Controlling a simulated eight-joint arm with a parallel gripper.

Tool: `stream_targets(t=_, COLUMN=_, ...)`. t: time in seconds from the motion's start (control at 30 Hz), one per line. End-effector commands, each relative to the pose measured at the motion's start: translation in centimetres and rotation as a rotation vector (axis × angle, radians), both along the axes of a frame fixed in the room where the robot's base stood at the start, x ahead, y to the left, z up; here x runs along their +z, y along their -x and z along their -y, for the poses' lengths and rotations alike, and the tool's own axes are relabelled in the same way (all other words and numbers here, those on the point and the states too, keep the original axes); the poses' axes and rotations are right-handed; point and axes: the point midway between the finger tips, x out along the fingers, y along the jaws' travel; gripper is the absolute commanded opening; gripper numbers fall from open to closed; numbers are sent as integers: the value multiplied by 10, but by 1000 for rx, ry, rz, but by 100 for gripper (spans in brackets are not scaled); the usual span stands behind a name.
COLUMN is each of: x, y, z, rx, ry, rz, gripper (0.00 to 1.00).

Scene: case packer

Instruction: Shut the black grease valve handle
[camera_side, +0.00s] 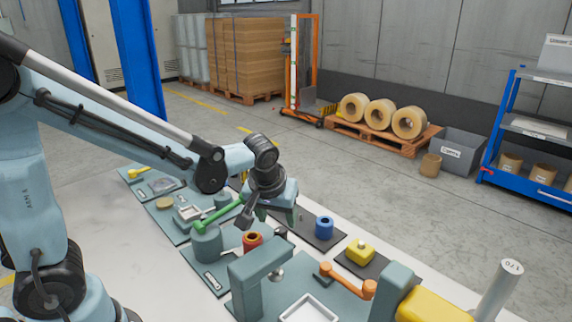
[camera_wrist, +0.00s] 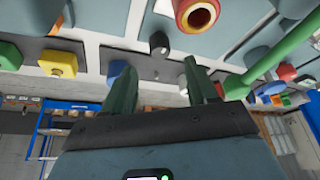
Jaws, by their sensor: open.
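A small black knob-like part (camera_wrist: 159,43), probably the black grease valve handle, stands on a panel in the wrist view, ahead of the gap between my fingers. In the side view a small dark part (camera_side: 281,231) shows just below my gripper, mostly hidden; I cannot tell its angle. My gripper (camera_side: 270,214) is open and empty above the panels. In the wrist view its two teal fingers (camera_wrist: 158,78) are spread apart, and neither visibly touches the black part.
A green lever (camera_side: 218,217) is left of my gripper. A red ring (camera_side: 252,240), a blue knob (camera_side: 324,227), a yellow button (camera_side: 360,251) and an orange lever (camera_side: 348,281) stand close by. A teal bracket (camera_side: 258,273) rises in front. White bench surface is clear at left.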

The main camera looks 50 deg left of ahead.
Motion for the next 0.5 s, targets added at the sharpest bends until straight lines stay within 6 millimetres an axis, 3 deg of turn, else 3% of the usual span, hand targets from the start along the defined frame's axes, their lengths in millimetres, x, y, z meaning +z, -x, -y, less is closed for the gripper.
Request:
stream_targets(t=0.3, x=42, y=15, z=9, rx=-1, ry=0, rz=0, gripper=58)
stream_targets(t=0.5, x=55, y=20, z=12, rx=-1, ry=-1, rz=1, gripper=58)
